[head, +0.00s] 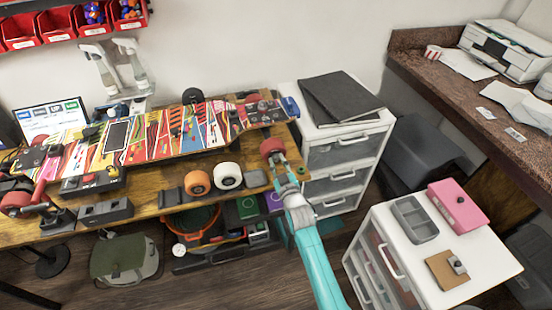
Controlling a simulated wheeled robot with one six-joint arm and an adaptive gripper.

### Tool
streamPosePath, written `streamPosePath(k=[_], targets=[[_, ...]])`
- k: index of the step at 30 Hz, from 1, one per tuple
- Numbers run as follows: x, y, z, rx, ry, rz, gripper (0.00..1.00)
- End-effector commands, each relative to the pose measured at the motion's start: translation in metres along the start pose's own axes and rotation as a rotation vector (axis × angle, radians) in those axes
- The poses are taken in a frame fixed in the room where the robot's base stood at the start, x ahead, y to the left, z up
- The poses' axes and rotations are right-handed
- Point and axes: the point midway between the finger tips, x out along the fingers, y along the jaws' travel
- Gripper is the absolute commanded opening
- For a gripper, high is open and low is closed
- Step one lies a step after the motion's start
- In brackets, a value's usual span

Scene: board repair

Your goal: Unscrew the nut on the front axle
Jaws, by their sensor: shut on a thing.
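The skateboard (150,133) with a bright patterned deck is held above the wooden workbench (150,204) in the head view. A red wheel (272,147) sits at the right end of the board, on the near side. My gripper (279,164) is at the outer face of this wheel, reached by my teal arm from below. It is shut at the axle end, on what appears to be the nut. The nut is too small and too covered by the fingers to see. Another red wheel (16,198) shows at the left end.
An orange wheel (197,183) and a white wheel (228,176) stand on the bench just left of my gripper. A white drawer unit (340,158) stands close on the right. A second drawer unit (480,268) carries a grey tray (414,219) and a pink box (459,206).

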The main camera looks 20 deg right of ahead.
Motion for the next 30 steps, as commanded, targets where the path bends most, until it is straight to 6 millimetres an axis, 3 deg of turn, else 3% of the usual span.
streamPosePath(k=[13,23,24,27,30], targets=[[-0.0002,0.0004,-0.0006,-0.426,0.001,0.001,0.01],[-0.0002,0.0004,-0.0006,-0.492,0.001,0.001,0.01],[-0.0002,0.0004,-0.0006,-0.491,0.001,0.001,0.28],[-0.0003,0.0004,-0.0006,-0.49,0.0,0.0,0.53],[-0.0003,0.0003,-0.0004,-0.49,0.0,0.0,0.55]])
